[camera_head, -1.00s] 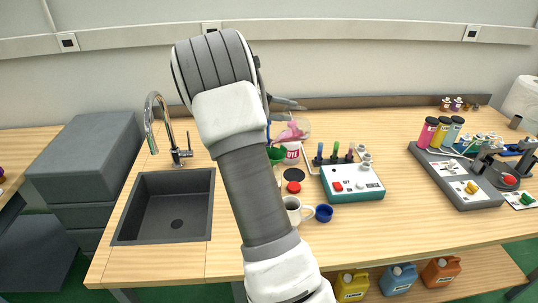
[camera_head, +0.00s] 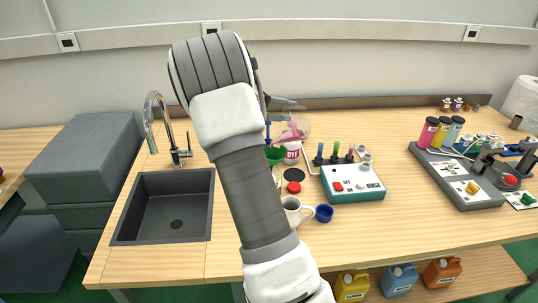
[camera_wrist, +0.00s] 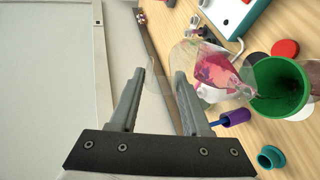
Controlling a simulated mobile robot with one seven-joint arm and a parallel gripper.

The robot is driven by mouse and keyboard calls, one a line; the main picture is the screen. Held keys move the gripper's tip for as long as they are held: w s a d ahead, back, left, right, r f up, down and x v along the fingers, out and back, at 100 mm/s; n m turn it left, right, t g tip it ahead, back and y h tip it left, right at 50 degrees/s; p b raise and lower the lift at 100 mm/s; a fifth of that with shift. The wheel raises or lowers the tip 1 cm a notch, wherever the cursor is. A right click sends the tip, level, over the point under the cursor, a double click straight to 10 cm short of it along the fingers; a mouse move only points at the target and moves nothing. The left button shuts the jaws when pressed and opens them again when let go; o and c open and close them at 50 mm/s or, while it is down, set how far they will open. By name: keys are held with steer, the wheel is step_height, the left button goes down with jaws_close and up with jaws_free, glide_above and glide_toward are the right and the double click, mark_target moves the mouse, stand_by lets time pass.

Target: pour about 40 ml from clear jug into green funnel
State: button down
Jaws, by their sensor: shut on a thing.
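The clear jug (camera_wrist: 205,72) holds pink liquid and is tilted, its spout end over the near rim of the green funnel (camera_wrist: 280,88) in the wrist view. I cannot make out a stream between them. My gripper (camera_wrist: 160,78) is shut on the jug's clear handle side, which is hard to see between the fingers. In the head view the jug (camera_head: 296,129) shows beyond my arm, above and right of the funnel (camera_head: 275,155).
A white mug (camera_head: 294,211), blue cap (camera_head: 324,213) and red cap (camera_head: 294,187) are nearer. A teal device (camera_head: 352,184) stands right; the sink (camera_head: 165,205) is left.

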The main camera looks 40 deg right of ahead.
steer(key=shift+r, duration=0.15)
steer(key=d+r+y+p, duration=0.1)
steer(key=r+p, duration=0.1)
steer(key=p, duration=0.2)
steer(key=shift+s+d+y, duration=0.1)
steer(key=shift+d+y, duration=0.2)
steer(key=d+y+p, duration=0.1)
steer(key=p, duration=0.2)
steer(key=shift+s+d+r+y, duration=0.1)
steer(key=shift+d+r+y, duration=0.05)
steer(key=shift+y, duration=0.15)
steer(key=shift+d+f+y+p, duration=0.1)
steer(key=shift+f+y+p, duration=0.15)
steer(key=shift+p, duration=0.4)
steer(key=shift+f, duration=0.25)
steer(key=shift+d+r+y+p, duration=0.25)
steer(key=shift+y+p, duration=0.2)
steer(key=shift+p, duration=0.2)
steer(key=shift+f+t, duration=0.2)
steer(key=shift+t, duration=0.1)
steer(key=shift+d+r+p, duration=0.1)
steer(key=shift+r+p, duration=0.05)
steer(key=shift+p, duration=0.35)
